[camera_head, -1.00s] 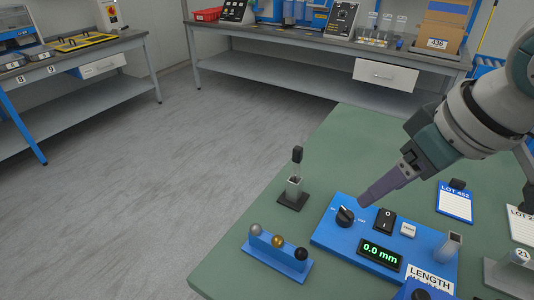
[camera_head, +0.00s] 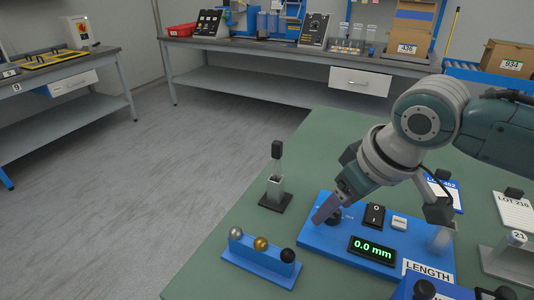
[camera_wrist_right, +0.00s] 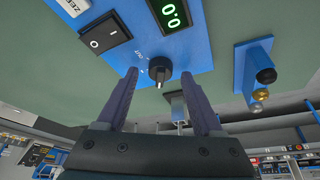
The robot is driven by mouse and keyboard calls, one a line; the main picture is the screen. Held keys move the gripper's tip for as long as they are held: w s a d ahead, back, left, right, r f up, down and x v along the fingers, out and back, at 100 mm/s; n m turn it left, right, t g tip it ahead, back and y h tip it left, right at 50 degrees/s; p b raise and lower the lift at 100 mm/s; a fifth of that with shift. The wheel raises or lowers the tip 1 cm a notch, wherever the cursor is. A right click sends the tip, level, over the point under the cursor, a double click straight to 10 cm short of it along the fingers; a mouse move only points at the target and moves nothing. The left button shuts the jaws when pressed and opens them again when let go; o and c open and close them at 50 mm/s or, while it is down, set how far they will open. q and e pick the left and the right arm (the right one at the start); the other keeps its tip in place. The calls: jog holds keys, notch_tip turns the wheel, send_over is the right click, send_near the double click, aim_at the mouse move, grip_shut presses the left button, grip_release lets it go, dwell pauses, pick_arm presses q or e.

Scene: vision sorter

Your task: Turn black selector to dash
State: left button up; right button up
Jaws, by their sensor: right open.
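The black selector (camera_wrist_right: 160,72) is a round knob on the blue panel (camera_head: 325,237). In the right wrist view it sits ahead of and between the two fingers of my right gripper (camera_wrist_right: 163,98), which are spread apart with gaps on both sides. In the head view my right gripper (camera_head: 328,208) reaches down at the selector and largely hides it. In the wrist view, "OUT" and a small mark are printed beside the knob; I cannot tell which mark it points to. My left gripper is in neither view.
A blue ball rack (camera_head: 262,262) and a dark-based post (camera_head: 275,198) stand to the left. Green table lies bare behind.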

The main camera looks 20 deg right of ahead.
jog(key=shift+c, duration=0.3)
grip_shut()
jog(key=shift+r, duration=0.1)
jog(key=shift+r+m+p, duration=0.1)
jog(key=shift+m+p, duration=0.3)
jog(key=shift+p, duration=0.4)
jog(key=m+p, duration=0.1)
jog(key=p, duration=0.1)
jog(key=m+h+p, duration=0.1)
jog(key=m, duration=0.1)
jog(key=shift+a+r+p, duration=0.1)
jog(key=shift+a+p, duration=0.1)
jog(key=shift+p, duration=0.15)
jog(key=shift+m+h+p, duration=0.5)
jog(key=shift+m+p, duration=0.15)
jog(key=shift+m, duration=0.25)
jog(key=m, duration=0.1)
jog(key=m+h+p, duration=0.1)
jog(key=shift+a+f+m+g, duration=0.2)
jog(key=shift+m+g, duration=0.1)
jog(key=shift+g, duration=0.1)
jog(key=shift+w+d+f+m+g+h, duration=0.1)
jog(key=shift+m+g+h, duration=0.35)
jog(key=shift+m, duration=1.35)
jog(key=shift+h, duration=0.25)
